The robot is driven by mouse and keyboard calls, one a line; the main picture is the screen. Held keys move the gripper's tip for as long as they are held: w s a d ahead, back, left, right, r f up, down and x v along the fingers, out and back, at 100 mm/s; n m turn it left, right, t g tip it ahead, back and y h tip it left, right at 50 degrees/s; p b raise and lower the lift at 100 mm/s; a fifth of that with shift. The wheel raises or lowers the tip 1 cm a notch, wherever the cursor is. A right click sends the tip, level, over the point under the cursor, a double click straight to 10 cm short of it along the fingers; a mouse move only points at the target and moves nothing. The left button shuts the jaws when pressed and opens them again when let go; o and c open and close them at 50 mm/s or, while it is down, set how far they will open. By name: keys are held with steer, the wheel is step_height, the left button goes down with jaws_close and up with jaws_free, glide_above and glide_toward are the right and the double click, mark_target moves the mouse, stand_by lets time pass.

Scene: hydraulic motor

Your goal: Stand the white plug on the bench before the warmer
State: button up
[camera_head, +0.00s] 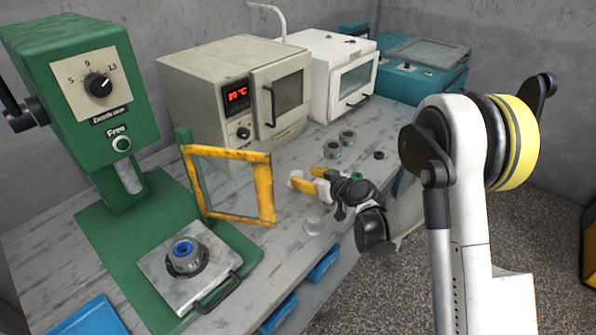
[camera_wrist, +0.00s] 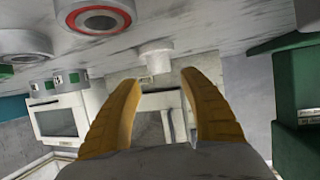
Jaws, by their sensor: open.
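The white plug (camera_wrist: 155,58) shows in the wrist view, where the scene is upside down. It stands on the bench, just past the fingertips and between their lines, with clear space on both sides. In the head view a pale piece, probably the plug (camera_head: 296,176), shows beside the yellow fingertips, partly hidden. My gripper (camera_head: 309,180) is open and low over the bench; its fingers also show in the wrist view (camera_wrist: 161,78). The beige warmer (camera_head: 210,90), with a red display, stands behind at the back of the bench.
Grey cylinders (camera_head: 332,150) and a small dark ring (camera_head: 379,155) stand right of the gripper. A pale cylinder (camera_head: 314,218) is nearer the front edge. A yellow-framed guard (camera_head: 265,204) and green press (camera_head: 75,80) stand left. A white oven (camera_head: 325,65) is behind.

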steer(key=p+v, duration=0.1)
steer(key=v, duration=0.6)
steer(key=shift+p, duration=0.4)
steer(key=shift+s+r, duration=0.15)
steer(key=shift+r, duration=0.3)
steer(key=s+d+r+m+g+h, duration=0.2)
steer(key=s+d+r+m+h, duration=0.3)
steer(key=s+r, duration=0.75)
steer(key=s+d+m+h, duration=0.1)
steer(key=s+d, duration=0.4)
steer(key=s, duration=0.4)
steer(key=s+d+m+g+h, duration=0.1)
steer(key=s+d+h, duration=0.1)
steer(key=s+d, duration=0.3)
steer(key=s+r, duration=0.1)
steer(key=s, duration=0.3)
steer(key=shift+d+m+g+h, duration=0.2)
steer(key=shift+m+g+h, duration=0.1)
steer(key=shift+m, duration=0.1)
steer(key=shift+a, duration=0.15)
